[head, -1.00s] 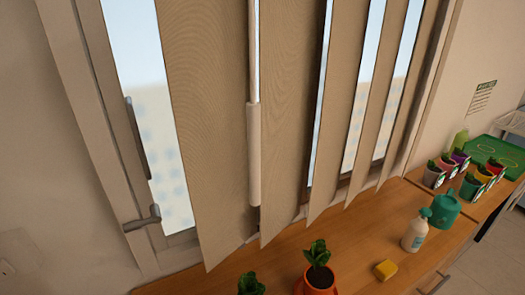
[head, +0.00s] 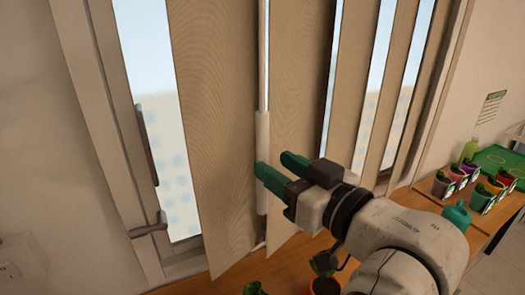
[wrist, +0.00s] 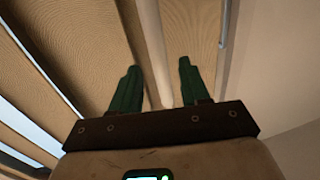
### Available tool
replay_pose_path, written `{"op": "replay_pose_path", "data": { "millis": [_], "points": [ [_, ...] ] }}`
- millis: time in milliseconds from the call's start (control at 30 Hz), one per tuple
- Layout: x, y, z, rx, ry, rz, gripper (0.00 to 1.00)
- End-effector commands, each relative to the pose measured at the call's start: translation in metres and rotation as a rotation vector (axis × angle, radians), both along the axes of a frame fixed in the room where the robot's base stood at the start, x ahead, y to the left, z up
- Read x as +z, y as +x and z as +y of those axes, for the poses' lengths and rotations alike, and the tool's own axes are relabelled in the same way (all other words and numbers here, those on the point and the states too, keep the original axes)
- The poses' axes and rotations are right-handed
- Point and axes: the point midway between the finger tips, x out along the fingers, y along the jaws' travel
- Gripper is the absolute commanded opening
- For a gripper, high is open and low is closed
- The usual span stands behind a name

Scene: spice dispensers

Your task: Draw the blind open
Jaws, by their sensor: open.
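The blind (head: 213,120) is a row of beige vertical slats hanging in front of the window, turned so that strips of glass show between them. A pale wand (head: 262,130) with a thicker lower grip hangs between two slats. My gripper (head: 270,168) has green fingers and is at the wand's lower grip. In the wrist view the gripper (wrist: 157,82) is open, with the wand (wrist: 155,50) running between its two fingers. The slats (wrist: 75,45) lie behind and beside the fingers. I cannot tell whether the fingers touch the wand.
A window handle (head: 148,229) sticks out from the frame at the left. A wooden counter (head: 190,285) runs below, with potted plants (head: 325,284) near the arm. A teal watering can (head: 456,218) and several colored pots (head: 470,178) stand at the right.

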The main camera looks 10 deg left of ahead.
Motion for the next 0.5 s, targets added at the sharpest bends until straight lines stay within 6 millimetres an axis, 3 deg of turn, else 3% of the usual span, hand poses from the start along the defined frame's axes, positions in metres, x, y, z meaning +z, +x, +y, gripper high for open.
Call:
{"op": "replay_pose_path", "data": {
  "millis": [200, 500],
  "points": [
    [0.001, 0.024, 0.024, 0.000, -0.001, 0.001, 0.46],
    [0.000, 0.035, 0.035, -0.002, -0.001, -0.001, 0.46]
  ]
}}
